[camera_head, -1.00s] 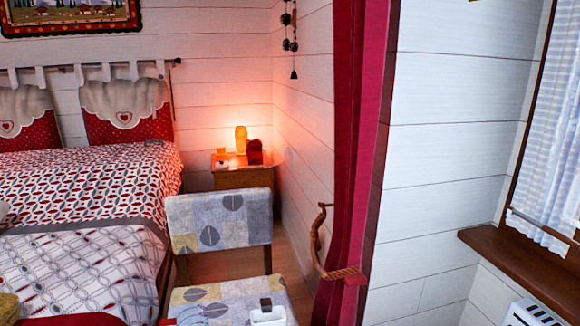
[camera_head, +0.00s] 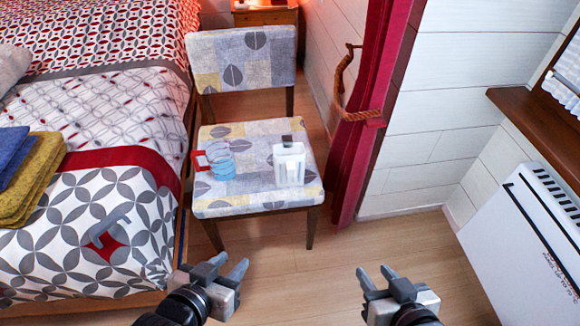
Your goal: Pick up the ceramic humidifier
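A white, upright container with a dark top (camera_head: 289,163) stands on the right half of the patterned chair seat (camera_head: 250,190); it is the likeliest ceramic humidifier, though I cannot be sure. A light blue, clear-looking item with a red part (camera_head: 220,160) is to its left on the seat. My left gripper (camera_head: 230,264) is low in the picture, in front of the chair, with its fingers apart and empty. My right gripper (camera_head: 375,275) is further right, also with fingers apart and empty. Neither touches anything on the chair.
The bed (camera_head: 110,110) is at left, with folded blue and mustard cloths (camera_head: 30,180). A red curtain (camera_head: 365,130) with a rope tie hangs right of the chair. A white heater (camera_head: 530,235) stands at far right. Wooden floor (camera_head: 310,275) is clear before the chair.

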